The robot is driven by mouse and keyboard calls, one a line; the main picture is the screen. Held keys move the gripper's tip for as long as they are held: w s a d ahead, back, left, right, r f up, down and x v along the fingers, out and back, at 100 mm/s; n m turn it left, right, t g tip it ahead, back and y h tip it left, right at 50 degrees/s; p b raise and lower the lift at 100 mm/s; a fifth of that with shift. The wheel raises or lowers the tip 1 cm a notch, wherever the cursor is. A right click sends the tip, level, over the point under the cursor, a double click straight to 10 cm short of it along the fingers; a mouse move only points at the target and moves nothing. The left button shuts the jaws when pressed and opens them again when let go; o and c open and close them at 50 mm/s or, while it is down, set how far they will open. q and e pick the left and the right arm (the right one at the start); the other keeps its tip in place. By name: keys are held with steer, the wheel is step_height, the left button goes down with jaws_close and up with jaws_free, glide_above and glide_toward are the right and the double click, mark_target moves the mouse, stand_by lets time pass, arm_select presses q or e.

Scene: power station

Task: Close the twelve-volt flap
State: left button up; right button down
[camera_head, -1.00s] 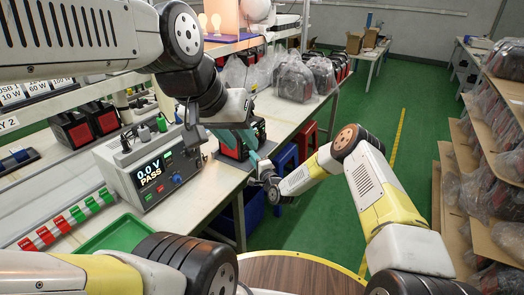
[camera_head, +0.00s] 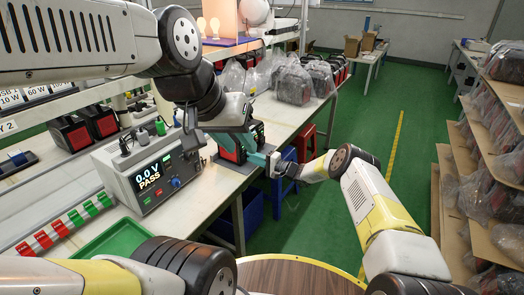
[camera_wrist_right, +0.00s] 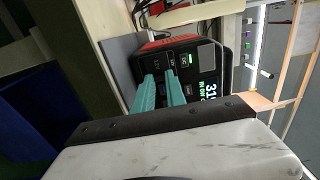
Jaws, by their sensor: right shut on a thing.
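The power station (camera_head: 227,153), a red and black box, stands on a grey mat at the bench's right edge.
A grey tester (camera_head: 150,170) reading "0.0 V PASS" stands left of the station. A green tray (camera_head: 118,238) lies in front of it. Bagged units (camera_head: 295,80) stand behind on the bench.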

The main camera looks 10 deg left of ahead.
stand_by(0.4)
steer(key=c, duration=1.4)
jaws_free()
steer(key=shift+o, duration=0.2)
steer(key=shift+d, duration=0.1)
steer(key=v, duration=0.7)
steer(key=shift+d, duration=0.25)
